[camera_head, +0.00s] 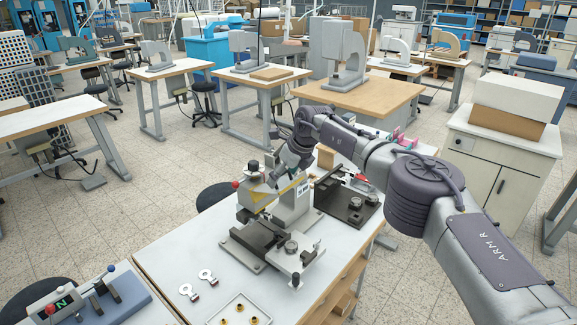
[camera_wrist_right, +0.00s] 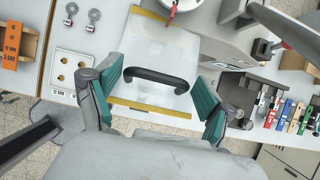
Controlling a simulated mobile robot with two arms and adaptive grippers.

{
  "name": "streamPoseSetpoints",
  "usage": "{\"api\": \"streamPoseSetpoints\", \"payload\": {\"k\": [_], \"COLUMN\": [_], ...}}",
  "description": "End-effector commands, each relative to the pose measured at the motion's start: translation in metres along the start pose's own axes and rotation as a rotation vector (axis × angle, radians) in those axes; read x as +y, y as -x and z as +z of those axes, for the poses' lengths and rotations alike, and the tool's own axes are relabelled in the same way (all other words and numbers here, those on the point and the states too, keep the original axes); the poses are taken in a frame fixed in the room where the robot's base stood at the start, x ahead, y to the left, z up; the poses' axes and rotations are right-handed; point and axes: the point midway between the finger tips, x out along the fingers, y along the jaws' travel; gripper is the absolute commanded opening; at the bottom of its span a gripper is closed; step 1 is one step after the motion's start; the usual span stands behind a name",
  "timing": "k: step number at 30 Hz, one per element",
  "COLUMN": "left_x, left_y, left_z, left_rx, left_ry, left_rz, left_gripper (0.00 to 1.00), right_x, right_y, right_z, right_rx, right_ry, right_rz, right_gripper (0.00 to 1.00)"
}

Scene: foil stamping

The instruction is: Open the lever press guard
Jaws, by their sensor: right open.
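The lever press (camera_head: 292,207) stands on the white table with a dark bed in front. Its guard shows in the right wrist view as a clear panel (camera_wrist_right: 150,48) with yellow edge strips and a black bar handle (camera_wrist_right: 157,77). In the head view a yellow strip of the guard (camera_head: 262,196) shows on the press front, partly hidden by my wrist. My right gripper (camera_wrist_right: 159,72) is open, with one teal finger on each side of the handle; contact cannot be told. It also shows small at the press in the head view (camera_head: 264,178). My left gripper is out of view.
Two metal tags (camera_head: 207,276) and a white tray (camera_head: 215,319) with brass pieces lie at the table's front left. A black fixture (camera_head: 352,201) stands right of the press. A row of coloured clips (camera_wrist_right: 291,114) lies right of my gripper. An orange block (camera_wrist_right: 11,45) stands far left.

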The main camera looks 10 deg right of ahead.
Motion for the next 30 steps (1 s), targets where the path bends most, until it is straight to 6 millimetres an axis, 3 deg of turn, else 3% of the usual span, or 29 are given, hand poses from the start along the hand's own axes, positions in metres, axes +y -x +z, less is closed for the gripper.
{"api": "streamPoseSetpoints", "payload": {"k": [5,12,18,30], "left_x": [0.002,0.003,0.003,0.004], "left_y": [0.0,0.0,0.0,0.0], "left_z": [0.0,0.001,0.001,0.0], "left_rx": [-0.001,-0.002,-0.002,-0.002], "left_ry": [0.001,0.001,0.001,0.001], "left_rz": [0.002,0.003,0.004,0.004], "left_gripper": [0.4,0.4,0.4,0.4], "right_x": [-0.002,-0.002,-0.001,-0.001], "right_y": [0.025,0.077,0.106,0.114], "right_z": [0.0,0.0,0.0,0.0], "right_rx": [-0.002,-0.002,0.0,0.001], "right_ry": [0.002,0.001,0.0,-0.001], "right_rz": [-0.002,-0.002,-0.002,-0.001], "right_gripper": [0.81,0.81,0.81,0.81]}}
